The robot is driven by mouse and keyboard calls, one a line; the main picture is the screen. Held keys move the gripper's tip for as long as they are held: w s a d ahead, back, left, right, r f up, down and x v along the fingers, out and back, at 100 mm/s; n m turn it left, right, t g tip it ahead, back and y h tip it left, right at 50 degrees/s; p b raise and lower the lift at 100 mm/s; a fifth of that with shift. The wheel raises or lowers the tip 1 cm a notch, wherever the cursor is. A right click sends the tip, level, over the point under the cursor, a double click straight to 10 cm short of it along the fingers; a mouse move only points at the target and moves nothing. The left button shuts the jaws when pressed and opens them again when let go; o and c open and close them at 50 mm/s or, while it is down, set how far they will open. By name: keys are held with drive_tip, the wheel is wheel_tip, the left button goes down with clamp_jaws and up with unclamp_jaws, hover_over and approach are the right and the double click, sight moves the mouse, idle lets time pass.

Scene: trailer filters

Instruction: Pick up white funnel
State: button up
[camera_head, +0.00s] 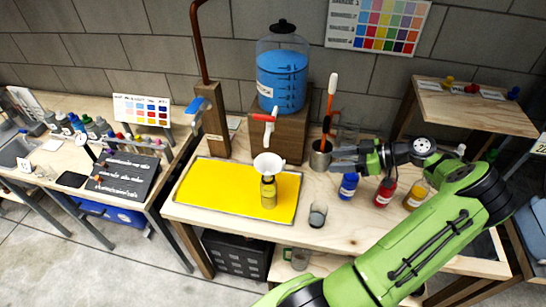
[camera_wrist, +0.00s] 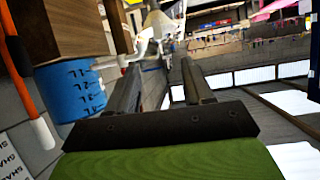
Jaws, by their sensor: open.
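In the wrist view, which looks upside down, the two fingers stand apart (camera_wrist: 160,85). A white shape beyond them looks like the funnel (camera_wrist: 157,28), but it is partly cluttered by other things.
A blue-filled container (camera_head: 283,81) stands on a wooden block behind the funnel, with a red-handled tap (camera_head: 264,117) above it. A metal cup (camera_head: 320,154) holds an orange rod. Blue (camera_head: 348,186), red (camera_head: 385,192) and yellow (camera_head: 414,197) bottles and a glass (camera_head: 318,214) stand on the right. The tray's left is clear.

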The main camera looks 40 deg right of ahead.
drive_tip(key=r+p+x, duration=0.1)
drive_tip(key=x, duration=1.4)
drive_tip(key=shift+w+t+p, duration=0.3)
drive_tip(key=shift+w+p, duration=0.05)
drive_tip(key=shift+p, duration=0.05)
drive_tip(key=shift+s, duration=0.1)
clamp_jaws()
